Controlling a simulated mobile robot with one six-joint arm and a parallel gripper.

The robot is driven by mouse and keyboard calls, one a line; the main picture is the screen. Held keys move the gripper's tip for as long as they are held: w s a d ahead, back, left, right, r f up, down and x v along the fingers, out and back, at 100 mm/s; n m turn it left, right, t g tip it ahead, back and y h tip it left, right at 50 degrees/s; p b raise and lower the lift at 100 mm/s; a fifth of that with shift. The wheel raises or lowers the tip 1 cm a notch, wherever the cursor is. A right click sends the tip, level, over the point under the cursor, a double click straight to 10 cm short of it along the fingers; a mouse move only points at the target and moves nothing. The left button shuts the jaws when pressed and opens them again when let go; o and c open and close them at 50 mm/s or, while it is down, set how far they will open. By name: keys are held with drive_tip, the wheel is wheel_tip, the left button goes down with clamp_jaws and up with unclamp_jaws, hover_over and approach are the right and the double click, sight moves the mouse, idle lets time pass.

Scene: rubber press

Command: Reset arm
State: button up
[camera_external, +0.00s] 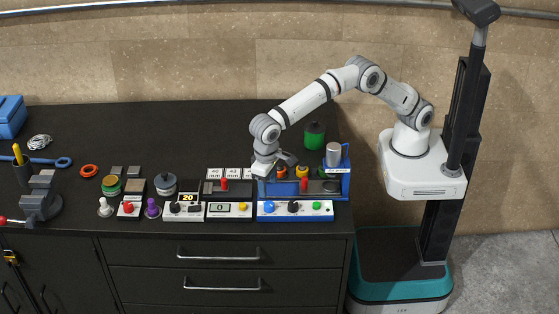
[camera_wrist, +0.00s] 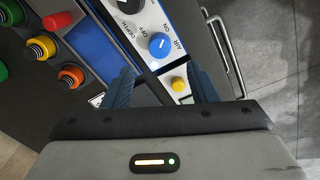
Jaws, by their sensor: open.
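My gripper (camera_external: 280,166) is over the left end of the blue press (camera_external: 345,180) on the black bench. In the wrist view its two dark blue fingers stand apart with nothing held between them, so my gripper (camera_wrist: 160,88) is open. The press's white front panel (camera_external: 280,215) carries a blue air knob (camera_external: 269,207), a black knob (camera_external: 293,207) and a green button (camera_external: 317,206). In the wrist view the blue knob (camera_wrist: 162,45) lies just ahead of the fingers, with the black depth knob (camera_wrist: 128,4) above it. Part of the press is hidden behind my gripper.
Left of the press stand a counter box with a yellow button (camera_external: 243,207) and a timer (camera_external: 187,197) reading 20. A green canister (camera_external: 314,136) stands behind the press. A vise (camera_external: 42,200) is at far left. The bench's back left is mostly clear.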

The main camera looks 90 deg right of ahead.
drive_tip(key=s+d+r+n, duration=0.1)
drive_tip(key=s+d+r, duration=0.25)
drive_tip(key=d, duration=0.45)
drive_tip(key=s+d+r+n+t, duration=0.1)
drive_tip(key=s+d+r, duration=0.25)
drive_tip(key=d, duration=0.55)
drive_tip(key=s+d+r, duration=0.2)
drive_tip(key=d+r, duration=0.2)
drive_tip(key=d, duration=0.4)
drive_tip(key=s+d+f+n+t, duration=0.1)
drive_tip(key=s+d+f, duration=0.1)
drive_tip(key=s+d, duration=0.5)
drive_tip(key=s+d+f+n+t, duration=0.1)
drive_tip(key=s+d, duration=0.6)
drive_tip(key=s, duration=0.7)
drive_tip(key=shift+s+f+n+y, duration=0.15)
drive_tip(key=shift+f+n+y, duration=0.15)
drive_tip(key=shift+f+n, duration=0.45)
drive_tip(key=shift+f, duration=0.1)
